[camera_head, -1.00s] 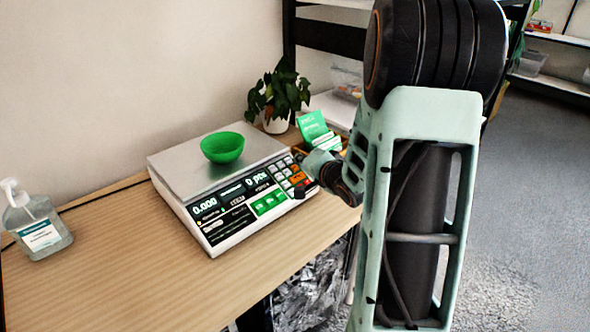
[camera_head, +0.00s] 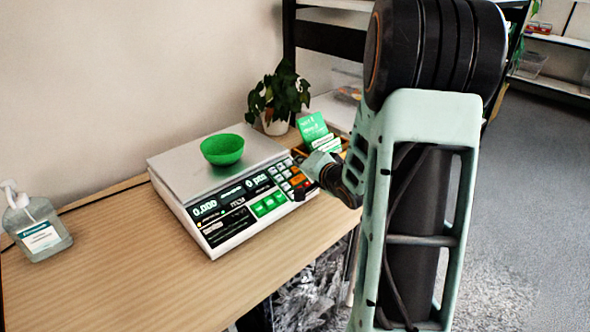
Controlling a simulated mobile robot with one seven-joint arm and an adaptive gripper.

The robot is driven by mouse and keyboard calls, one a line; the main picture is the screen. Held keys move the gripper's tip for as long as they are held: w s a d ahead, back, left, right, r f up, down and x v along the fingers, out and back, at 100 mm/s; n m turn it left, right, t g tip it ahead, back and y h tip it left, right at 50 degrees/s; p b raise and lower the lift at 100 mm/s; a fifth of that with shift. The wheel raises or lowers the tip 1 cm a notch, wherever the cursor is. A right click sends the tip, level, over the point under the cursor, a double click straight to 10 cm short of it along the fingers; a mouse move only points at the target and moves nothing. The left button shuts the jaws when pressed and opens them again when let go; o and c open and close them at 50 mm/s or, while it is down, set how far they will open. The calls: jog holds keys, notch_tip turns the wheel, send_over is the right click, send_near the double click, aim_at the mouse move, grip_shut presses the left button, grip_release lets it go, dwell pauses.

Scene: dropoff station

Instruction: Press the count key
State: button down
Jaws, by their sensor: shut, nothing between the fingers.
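A white counting scale (camera_head: 222,240) with a metal top plate stands on the wooden table. Its dark front panel shows the readouts "0.000" and "0 pcs". Green keys (camera_head: 268,204) sit low on the panel, with a block of white and orange keys (camera_head: 284,173) to their right. Key labels are too small to read, so I cannot tell which is the count key. My gripper (camera_head: 301,193) is shut and empty, its dark tip at the right end of the panel by the orange keys. I cannot tell whether it touches a key.
A green bowl (camera_head: 222,150) sits on the scale plate. A sanitizer bottle (camera_head: 37,232) stands at the left of the table (camera_head: 120,275). Behind the scale are a potted plant (camera_head: 277,98) and a box with green cards (camera_head: 313,128). The table's front is clear.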

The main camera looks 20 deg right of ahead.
jog(key=shift+w+a+f, duration=0.1)
jog(key=shift+w+f, duration=0.05)
jog(key=shift+f, duration=0.25)
jog(key=shift+w+f+b, duration=0.15)
jog(key=shift+f+b, duration=0.2)
jog(key=shift+b, duration=0.05)
dwell(0.7)
jog(key=shift+r, duration=0.15)
jog(key=shift+s+r+p, duration=0.3)
jog(key=shift+r+p, duration=0.3)
jog(key=shift+p, duration=0.3)
jog(key=shift+r, duration=0.1)
jog(key=r+p, duration=0.1)
jog(key=s+r+p, duration=0.1)
jog(key=r+p, duration=0.1)
jog(key=s+d+r+p, duration=0.1)
jog(key=shift+r+p, duration=0.2)
jog(key=shift+p, duration=0.2)
jog(key=shift+a, duration=0.1)
